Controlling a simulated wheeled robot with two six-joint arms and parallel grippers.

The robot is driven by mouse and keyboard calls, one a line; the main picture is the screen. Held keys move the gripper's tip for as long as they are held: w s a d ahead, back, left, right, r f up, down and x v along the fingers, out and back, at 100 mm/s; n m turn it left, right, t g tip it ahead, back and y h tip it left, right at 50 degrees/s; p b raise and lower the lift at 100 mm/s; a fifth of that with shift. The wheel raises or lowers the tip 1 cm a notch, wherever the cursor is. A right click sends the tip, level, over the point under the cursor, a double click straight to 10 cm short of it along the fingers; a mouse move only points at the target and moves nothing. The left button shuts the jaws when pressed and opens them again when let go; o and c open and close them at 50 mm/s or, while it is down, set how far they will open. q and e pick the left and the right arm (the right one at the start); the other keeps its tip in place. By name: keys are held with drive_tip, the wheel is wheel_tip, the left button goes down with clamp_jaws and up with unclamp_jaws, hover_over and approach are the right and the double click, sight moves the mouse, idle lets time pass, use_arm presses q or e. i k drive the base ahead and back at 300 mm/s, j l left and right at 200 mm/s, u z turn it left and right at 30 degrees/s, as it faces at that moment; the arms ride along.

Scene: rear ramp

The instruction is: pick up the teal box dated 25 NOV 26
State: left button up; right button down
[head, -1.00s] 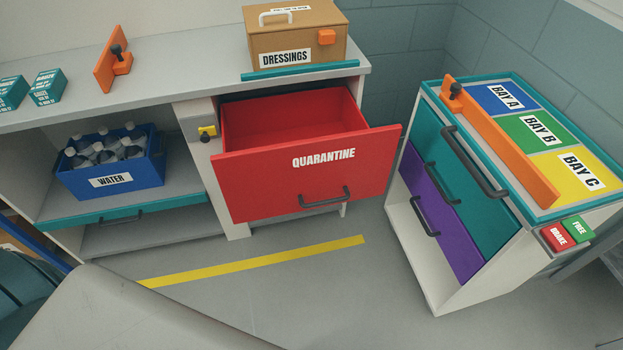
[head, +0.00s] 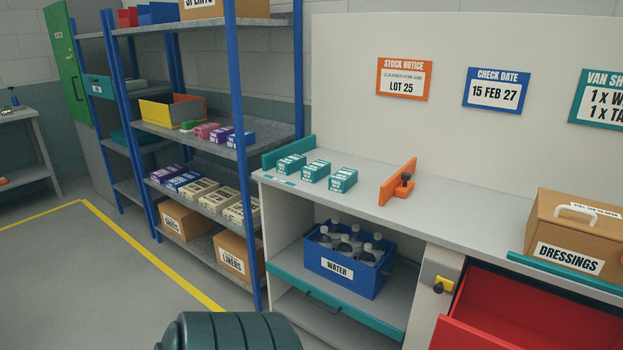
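Three teal boxes lie in a row on the grey counter: a left one (head: 291,163), a middle one (head: 316,171) and a right one (head: 343,180). They have white print on their tops and sides, too small to read, so I cannot tell which is dated 25 NOV 26. The boxes stand apart from each other. Neither of my grippers is in view.
An orange divider (head: 397,183) stands right of the boxes, a teal end stop (head: 288,151) left of them. Below sits a blue WATER crate (head: 345,274). The red drawer (head: 520,315) is open at right. A dark green ribbed shape (head: 230,333) shows at the bottom.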

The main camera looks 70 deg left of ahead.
sight(287, 166)
drive_tip(key=u, duration=2.4)
drive_tip(key=i+j+z, duration=0.15)
drive_tip(key=i+l, duration=0.05)
drive_tip(key=i, duration=0.05)
